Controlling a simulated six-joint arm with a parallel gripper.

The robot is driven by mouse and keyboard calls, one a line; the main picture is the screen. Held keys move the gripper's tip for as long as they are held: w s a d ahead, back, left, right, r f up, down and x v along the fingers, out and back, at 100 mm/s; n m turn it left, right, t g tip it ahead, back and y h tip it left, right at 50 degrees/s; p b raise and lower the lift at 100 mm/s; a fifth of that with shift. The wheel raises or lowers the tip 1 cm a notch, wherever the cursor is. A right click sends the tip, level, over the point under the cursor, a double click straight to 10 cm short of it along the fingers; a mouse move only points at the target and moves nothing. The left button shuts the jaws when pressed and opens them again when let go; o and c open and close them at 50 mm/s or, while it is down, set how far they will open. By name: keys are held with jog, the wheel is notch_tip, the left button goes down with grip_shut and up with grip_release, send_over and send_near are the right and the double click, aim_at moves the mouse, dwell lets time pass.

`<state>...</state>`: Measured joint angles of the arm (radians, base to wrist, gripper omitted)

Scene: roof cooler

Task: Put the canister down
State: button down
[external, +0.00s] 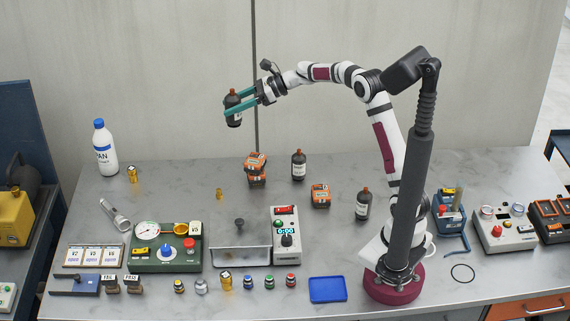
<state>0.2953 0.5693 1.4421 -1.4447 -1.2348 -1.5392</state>
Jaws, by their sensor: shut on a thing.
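My gripper (247,101) has teal fingers and is shut on a dark canister (233,113) with an orange-brown cap. It holds the canister high above the back of the table, nearly upright. Two similar dark bottles with white labels stand on the table: one at the back centre (298,166) and one closer to my base (363,205). The grey table (190,190) lies well below the held canister.
A white and blue bottle (105,148) stands at the back left. Orange-black blocks (256,168) are stacked at centre, with another (320,195) to the right. A green gauge panel (165,250), a grey device (286,236) and a blue tray (327,289) occupy the front.

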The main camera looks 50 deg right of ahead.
notch_tip(320, 180, down, 17)
jog(key=shift+w+a+f, duration=0.6)
jog(key=shift+a+f, duration=1.25)
jog(key=shift+a, duration=0.05)
jog(key=shift+w+a+f, duration=0.6)
jog(key=shift+a+f, duration=1.2)
jog(key=shift+a, duration=0.05)
jog(key=shift+w+a+f, duration=0.6)
jog(key=shift+a+f, duration=1.25)
jog(key=shift+a, duration=0.05)
jog(key=shift+f, duration=0.1)
jog(key=shift+c, duration=1)
grip_release()
